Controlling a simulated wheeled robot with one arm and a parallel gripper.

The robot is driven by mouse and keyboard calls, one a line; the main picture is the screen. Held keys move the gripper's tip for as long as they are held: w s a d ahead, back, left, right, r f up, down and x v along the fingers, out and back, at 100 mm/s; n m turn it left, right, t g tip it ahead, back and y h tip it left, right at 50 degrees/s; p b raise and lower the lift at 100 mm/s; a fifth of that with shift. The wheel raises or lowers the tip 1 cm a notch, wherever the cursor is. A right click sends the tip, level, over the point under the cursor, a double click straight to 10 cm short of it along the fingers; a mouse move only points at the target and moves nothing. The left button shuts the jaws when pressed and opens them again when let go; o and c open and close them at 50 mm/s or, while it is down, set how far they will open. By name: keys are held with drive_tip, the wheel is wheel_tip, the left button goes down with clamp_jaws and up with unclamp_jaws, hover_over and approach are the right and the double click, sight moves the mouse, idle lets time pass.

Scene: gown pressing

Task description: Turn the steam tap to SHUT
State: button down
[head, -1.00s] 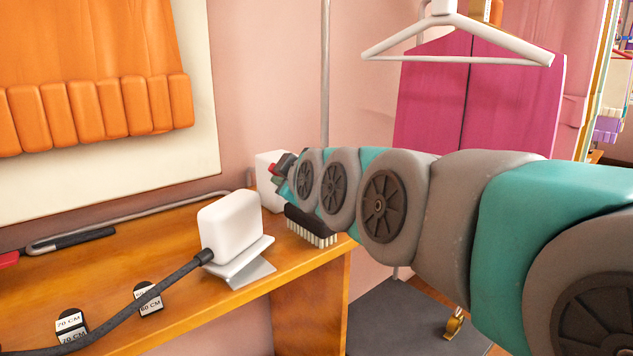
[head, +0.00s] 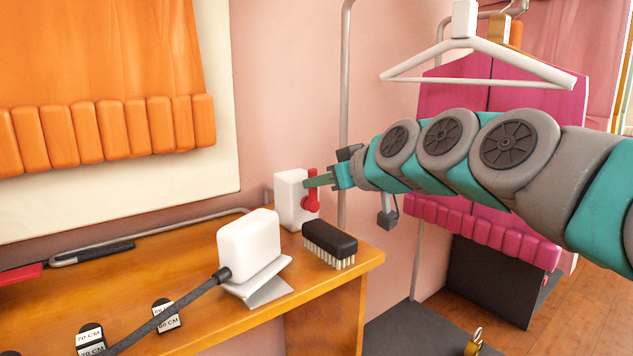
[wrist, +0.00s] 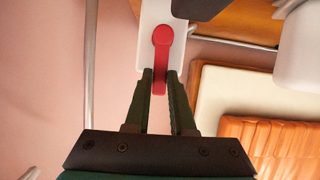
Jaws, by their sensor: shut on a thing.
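The steam tap is a white box (head: 290,199) with a red lever (head: 311,203) on its side, at the back right end of the wooden bench. In the head view the lever stands roughly upright from its round hub. My gripper (head: 318,181) reaches in from the right, at the lever's upper part. In the wrist view the red lever (wrist: 161,60) runs from its hub down between the two fingers of my gripper (wrist: 160,76), which are shut on it. No SHUT mark can be read in either view.
A black brush (head: 330,243) and a white steam iron (head: 249,243) on a stand sit on the bench (head: 350,272) in front of the tap. A white hanger (head: 480,60) and a pink gown (head: 460,95) hang behind my arm. Orange cloth (head: 105,120) hangs at left.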

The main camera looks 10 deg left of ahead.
drive_tip(key=shift+w+d, duration=0.1)
drive_tip(key=shift+w, duration=0.05)
idle(0.4)
drive_tip(key=c, duration=0.8)
unclamp_jaws()
drive_tip(key=shift+o, duration=0.2)
drive_tip(key=v, duration=0.7)
drive_tip(key=shift+s+d+r, duration=0.2)
drive_tip(key=shift+d, duration=0.1)
